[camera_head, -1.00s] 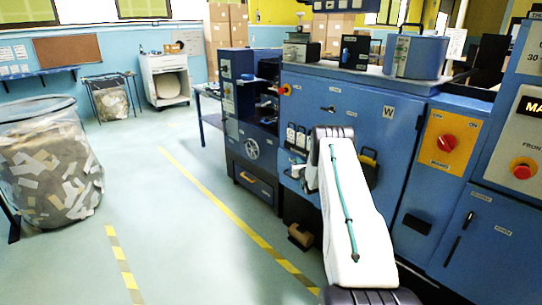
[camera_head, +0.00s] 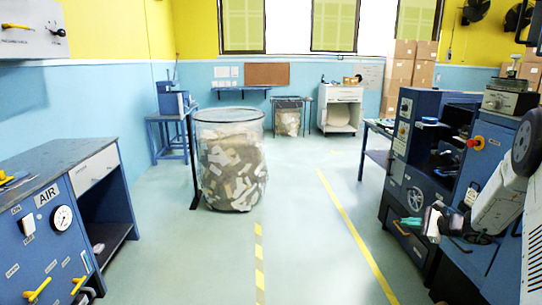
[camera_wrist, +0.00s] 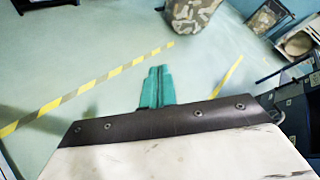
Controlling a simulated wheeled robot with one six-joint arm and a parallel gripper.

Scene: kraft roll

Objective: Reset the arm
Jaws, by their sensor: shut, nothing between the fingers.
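My gripper (camera_head: 411,221) shows at the right of the head view, its small teal fingertips in front of the blue machine's lower cabinet. In the wrist view the teal fingers of my gripper (camera_wrist: 156,80) lie side by side, shut and empty, with open floor beyond them. My white arm comes in from the right edge of the head view and partly hides the blue machine (camera_head: 486,160).
A clear bin of paper scraps (camera_head: 231,165) stands left of centre. A blue bench with an air gauge (camera_head: 75,210) is at the left. Yellow floor lines (camera_head: 350,230) cross the open floor between bench and machine. Cardboard boxes (camera_head: 408,70) are stacked behind.

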